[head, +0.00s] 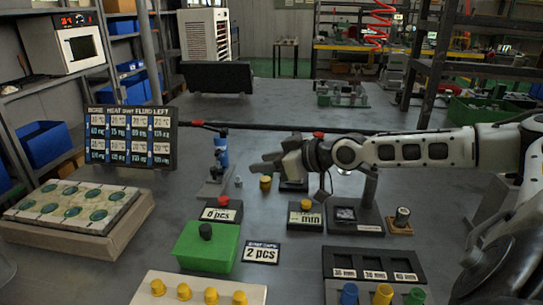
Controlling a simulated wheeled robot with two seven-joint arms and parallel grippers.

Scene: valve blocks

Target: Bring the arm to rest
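My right arm comes in from the right edge and stretches left across the middle of the table (300,112). My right gripper (262,167) is at its left end, above the table and pointing left. Its fingers are small and seen from the side, so I cannot tell if they are apart. A small yellow cylinder (265,184) shows just below the fingertips; I cannot tell if they touch. My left gripper is not in view.
A blue valve post (222,155) stands left of the gripper. A sign board (131,136) and a tray of green discs (75,208) are at left. A green box (207,247), block signs and a dark three-slot tray (372,264) fill the front. The table's back is fairly clear.

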